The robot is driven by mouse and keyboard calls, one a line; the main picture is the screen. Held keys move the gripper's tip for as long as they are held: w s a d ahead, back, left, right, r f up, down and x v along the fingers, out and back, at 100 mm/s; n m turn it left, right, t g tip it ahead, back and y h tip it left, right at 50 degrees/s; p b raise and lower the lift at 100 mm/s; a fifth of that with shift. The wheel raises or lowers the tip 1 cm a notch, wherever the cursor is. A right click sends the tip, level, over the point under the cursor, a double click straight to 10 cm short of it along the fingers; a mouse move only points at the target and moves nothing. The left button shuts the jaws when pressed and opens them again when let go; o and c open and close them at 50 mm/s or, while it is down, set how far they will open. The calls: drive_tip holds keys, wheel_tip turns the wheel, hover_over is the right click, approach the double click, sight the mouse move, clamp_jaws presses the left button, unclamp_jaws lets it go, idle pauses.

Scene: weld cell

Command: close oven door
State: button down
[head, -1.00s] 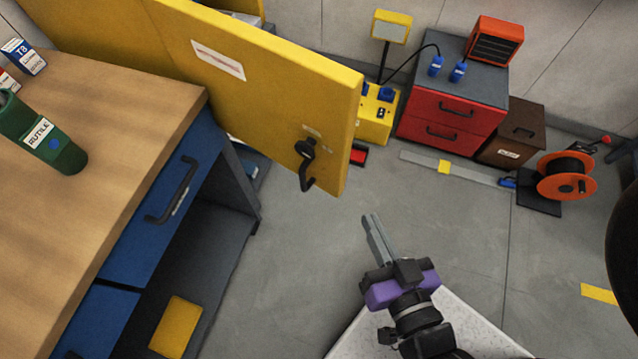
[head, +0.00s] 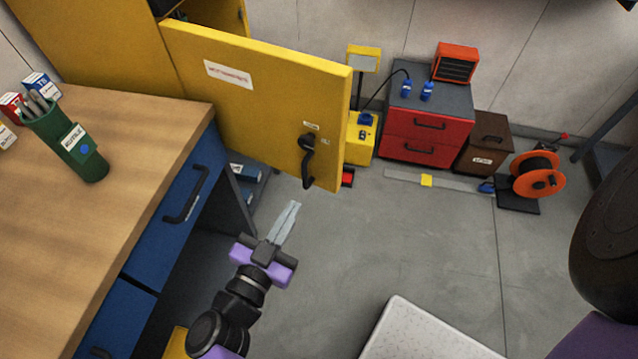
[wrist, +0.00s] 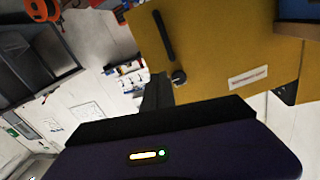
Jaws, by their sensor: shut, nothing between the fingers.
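A large yellow door (head: 262,95) stands swung open from a yellow cabinet (head: 90,45) at the back left. I cannot tell from its label whether this cabinet is the oven. The door has a black handle (head: 307,165) near its free edge. My gripper (head: 293,205) is shut and empty, in front of and below the door, apart from the handle. In the wrist view the door (wrist: 225,45) fills the upper right, with its black handle (wrist: 163,36) and a white label. The gripper's fingertips are not clear in that view.
A wooden-topped bench (head: 120,130) with blue drawers and a green rod holder (head: 68,145) stands close on the left. A red drawer cabinet (head: 428,128), a brown box (head: 485,142) and an orange cable reel (head: 538,177) line the back wall. The middle floor is clear.

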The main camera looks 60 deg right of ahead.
drive_tip(key=a, duration=0.1)
drive_tip(key=n+g+p, duration=0.1)
drive_tip(key=p, duration=0.1)
approach(332, 160)
drive_tip(key=d, duration=0.6)
drive_tip(key=shift+w+d+f, duration=0.15)
drive_tip(key=shift+w+d, duration=0.15)
drive_tip(key=shift+d, duration=0.05)
